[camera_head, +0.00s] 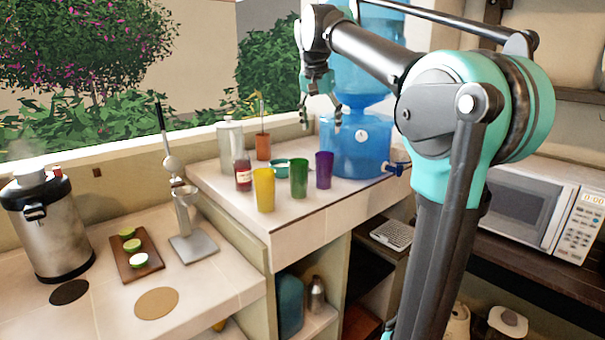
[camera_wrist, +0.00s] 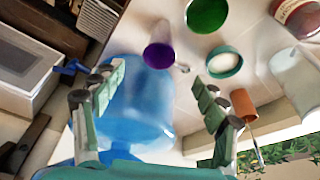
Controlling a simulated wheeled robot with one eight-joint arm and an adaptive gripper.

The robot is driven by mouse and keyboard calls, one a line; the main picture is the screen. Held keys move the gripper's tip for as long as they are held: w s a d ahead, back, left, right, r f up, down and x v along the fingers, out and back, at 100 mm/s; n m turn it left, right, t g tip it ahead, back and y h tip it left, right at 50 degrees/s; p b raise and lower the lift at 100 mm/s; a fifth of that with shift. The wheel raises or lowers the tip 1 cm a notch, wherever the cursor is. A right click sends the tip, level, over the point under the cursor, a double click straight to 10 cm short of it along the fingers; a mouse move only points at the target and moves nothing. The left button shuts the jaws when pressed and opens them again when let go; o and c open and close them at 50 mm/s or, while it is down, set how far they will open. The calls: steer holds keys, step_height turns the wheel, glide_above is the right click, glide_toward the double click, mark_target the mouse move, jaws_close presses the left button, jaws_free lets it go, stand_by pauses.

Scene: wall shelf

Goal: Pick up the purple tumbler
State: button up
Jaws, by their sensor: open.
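The purple tumbler (camera_head: 324,170) stands upright on the raised tiled counter, to the right of the green tumbler (camera_head: 299,178) and in front of the blue water dispenser (camera_head: 352,150). In the wrist view the purple tumbler (camera_wrist: 158,50) shows above and between my fingers, with its rim toward the camera. My gripper (camera_head: 321,120) hangs above the counter near the dispenser, apart from the tumbler. In the wrist view my gripper (camera_wrist: 160,88) has its two fingers spread wide with nothing between them.
A yellow tumbler (camera_head: 264,189), a red-labelled bottle (camera_head: 243,174), a teal-rimmed bowl (camera_wrist: 224,62) and an orange pot (camera_head: 263,146) stand close by. The dispenser tap (camera_head: 396,169) juts out at the right. The counter's front strip is clear.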

mark_target(325, 167)
steer(key=x, duration=1.1)
steer(key=shift+w+a, duration=0.2)
steer(key=shift+a, duration=0.05)
steer(key=shift+d+x, duration=0.15)
steer(key=shift+x, duration=1.3)
steer(key=shift+d+x, duration=0.2)
steer(key=shift+x, duration=1.25)
steer(key=shift+r, duration=0.1)
steer(key=c, duration=1.5)
steer(key=shift+r, duration=0.25)
